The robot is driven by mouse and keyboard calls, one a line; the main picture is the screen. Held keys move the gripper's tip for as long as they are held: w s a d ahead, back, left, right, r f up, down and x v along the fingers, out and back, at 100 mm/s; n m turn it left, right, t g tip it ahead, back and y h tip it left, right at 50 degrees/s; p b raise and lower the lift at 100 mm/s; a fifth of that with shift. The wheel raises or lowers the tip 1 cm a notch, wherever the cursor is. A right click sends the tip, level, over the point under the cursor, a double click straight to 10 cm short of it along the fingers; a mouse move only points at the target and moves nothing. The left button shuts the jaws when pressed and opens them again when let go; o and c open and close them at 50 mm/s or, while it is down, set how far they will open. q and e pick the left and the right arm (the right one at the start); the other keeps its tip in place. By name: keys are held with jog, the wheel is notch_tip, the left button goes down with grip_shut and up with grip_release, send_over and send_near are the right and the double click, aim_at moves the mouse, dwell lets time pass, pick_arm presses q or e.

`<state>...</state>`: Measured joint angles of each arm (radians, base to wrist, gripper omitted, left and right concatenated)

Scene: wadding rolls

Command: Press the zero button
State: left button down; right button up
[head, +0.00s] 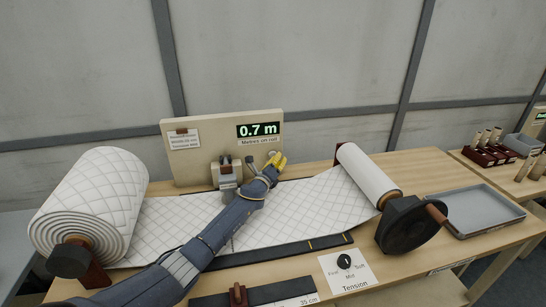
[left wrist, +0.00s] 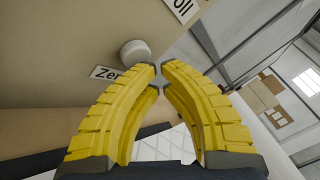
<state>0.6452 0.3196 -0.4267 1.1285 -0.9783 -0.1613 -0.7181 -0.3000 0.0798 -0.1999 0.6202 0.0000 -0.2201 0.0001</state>
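The zero button is a round pale grey knob (left wrist: 135,52) on the wooden panel in the left wrist view. A white label (left wrist: 107,73) beside it reads "Ze", the rest hidden by a finger. My left gripper (head: 279,160) is at the lower right of the panel, under the display (head: 258,130) that reads 0.7 m. Its yellow fingers (left wrist: 160,70) converge with their tips together and nothing visible held. The tips appear close to the button; I cannot tell whether they touch it. The button is not distinguishable in the head view. My right gripper is not in view.
A large quilted wadding roll (head: 95,205) stands at left, its sheet running to a smaller roll (head: 368,175) with a crank (head: 412,224) at right. A clamp-like device (head: 227,172) stands left of my gripper. A tension dial (head: 345,261) and grey tray (head: 478,210) are nearer.

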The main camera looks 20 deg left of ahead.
pick_arm(q)
jog(key=shift+w+a, duration=0.25)
jog(key=shift+w, duration=0.15)
dwell(1.0)
dwell(0.4)
jog(key=shift+s+d, duration=0.5)
jog(key=shift+s, duration=0.3)
jog(key=shift+s+d, duration=0.45)
jog(key=shift+s, duration=0.25)
jog(key=shift+s+d, duration=0.45)
jog(key=shift+s, duration=0.25)
jog(key=shift+s+d, duration=0.45)
jog(key=shift+s, duration=0.25)
